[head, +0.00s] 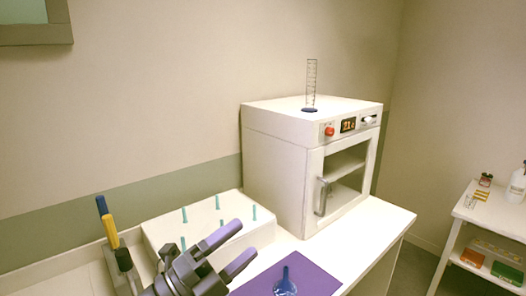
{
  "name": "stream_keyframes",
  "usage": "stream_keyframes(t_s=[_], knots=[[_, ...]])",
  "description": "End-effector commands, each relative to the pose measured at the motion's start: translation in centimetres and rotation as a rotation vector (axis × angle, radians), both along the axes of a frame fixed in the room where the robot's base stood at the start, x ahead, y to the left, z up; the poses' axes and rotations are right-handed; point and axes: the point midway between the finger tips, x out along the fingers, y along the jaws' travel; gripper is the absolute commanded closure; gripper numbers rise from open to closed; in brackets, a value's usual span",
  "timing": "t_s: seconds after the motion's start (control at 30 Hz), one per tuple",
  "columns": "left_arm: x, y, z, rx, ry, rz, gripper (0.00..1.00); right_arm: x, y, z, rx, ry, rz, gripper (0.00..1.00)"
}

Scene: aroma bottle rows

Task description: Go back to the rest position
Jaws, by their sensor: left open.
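My left gripper (243,241) shows at the bottom centre of the head view. Its two purple-grey fingers are spread apart with nothing between them, and they point up and to the right. In the picture the gripper overlaps the front of a white block with several teal pegs (163,227). The fingers lie just left of a purple mat (318,277) that bears a small blue funnel-shaped piece (286,283). I cannot tell how high the gripper is above the bench. My right gripper is not in view.
A white oven (275,160) with a closed glass door stands behind the mat, with a graduated cylinder (311,85) on top. Blue and yellow-handled tools (108,225) stand in a holder at left. A white shelf cart (487,212) is far right. The bench's right end (385,222) is clear.

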Motion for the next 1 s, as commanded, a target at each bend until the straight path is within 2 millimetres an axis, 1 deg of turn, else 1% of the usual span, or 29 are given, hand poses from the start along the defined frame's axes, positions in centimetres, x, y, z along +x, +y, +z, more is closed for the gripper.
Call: stream_keyframes(t_s=[0.03, 0.07, 0.1, 0.13, 0.17, 0.2, 0.27, 0.3, 0.37, 0.4, 0.47, 0.5, 0.57, 0.6, 0.67, 0.7, 0.77, 0.8, 0.87, 0.9, 0.97, 1.0], knots=[[0.5, 2.1, -1.0, -0.220, 0.165, 0.159, 0.22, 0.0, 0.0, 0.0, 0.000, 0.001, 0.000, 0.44], [0.8, 3.8, -2.3, -0.342, 0.284, 0.272, 0.22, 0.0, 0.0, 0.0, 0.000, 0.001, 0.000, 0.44], [0.8, 6.2, -4.8, -0.473, 0.455, 0.421, 0.22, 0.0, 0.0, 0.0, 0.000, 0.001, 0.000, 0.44], [0.4, 7.7, -7.1, -0.549, 0.589, 0.526, 0.22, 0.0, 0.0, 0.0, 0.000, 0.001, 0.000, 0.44], [-0.4, 8.9, -9.4, -0.605, 0.711, 0.618, 0.22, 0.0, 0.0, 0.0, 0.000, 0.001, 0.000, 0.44], [-1.7, 10.0, -12.1, -0.657, 0.856, 0.717, 0.22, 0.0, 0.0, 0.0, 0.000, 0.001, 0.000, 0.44], [-3.9, 11.1, -15.6, -0.702, 1.048, 0.839, 0.22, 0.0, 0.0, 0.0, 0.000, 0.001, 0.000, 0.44], [-5.5, 11.5, -17.5, -0.718, 1.160, 0.904, 0.22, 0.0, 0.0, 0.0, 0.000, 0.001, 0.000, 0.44], [-8.1, 11.8, -20.0, -0.729, 1.316, 0.986, 0.22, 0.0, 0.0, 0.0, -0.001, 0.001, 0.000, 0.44], [-9.8, 11.8, -21.3, -0.729, 1.413, 1.033, 0.22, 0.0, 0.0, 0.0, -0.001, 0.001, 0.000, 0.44], [-12.5, 11.8, -23.0, -0.724, 1.550, 1.095, 0.22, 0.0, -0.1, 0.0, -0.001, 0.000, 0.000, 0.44], [-14.2, 11.6, -23.9, -0.714, 1.636, 1.131, 0.22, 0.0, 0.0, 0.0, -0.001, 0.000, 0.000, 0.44], [-16.8, 11.4, -25.0, -0.695, 1.762, 1.180, 0.22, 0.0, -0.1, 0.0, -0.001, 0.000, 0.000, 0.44], [-18.5, 11.2, -25.5, -0.679, 1.845, 1.207, 0.22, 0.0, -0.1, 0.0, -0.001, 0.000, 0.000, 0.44], [-21.2, 10.8, -26.1, -0.650, 1.966, 1.244, 0.22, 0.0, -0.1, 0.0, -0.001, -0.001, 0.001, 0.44], [-21.5, 10.7, -27.7, -0.634, 1.998, 1.256, 0.22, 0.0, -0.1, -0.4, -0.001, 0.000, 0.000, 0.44], [-21.0, 10.7, -30.7, -0.623, 2.001, 1.266, 0.22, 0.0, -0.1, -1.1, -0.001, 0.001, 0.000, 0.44], [-20.9, 10.7, -32.5, -0.616, 2.006, 1.271, 0.22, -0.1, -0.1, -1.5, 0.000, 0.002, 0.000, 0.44], [-20.9, 10.6, -35.4, -0.605, 2.016, 1.279, 0.22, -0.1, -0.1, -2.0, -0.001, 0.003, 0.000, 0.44], [-21.0, 10.7, -37.3, -0.597, 2.022, 1.284, 0.22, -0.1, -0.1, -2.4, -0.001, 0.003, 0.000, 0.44], [-21.4, 10.7, -40.4, -0.583, 2.033, 1.293, 0.22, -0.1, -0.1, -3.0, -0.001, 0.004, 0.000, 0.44], [-21.7, 10.7, -42.5, -0.576, 2.040, 1.299, 0.22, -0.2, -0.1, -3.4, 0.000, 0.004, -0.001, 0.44]])
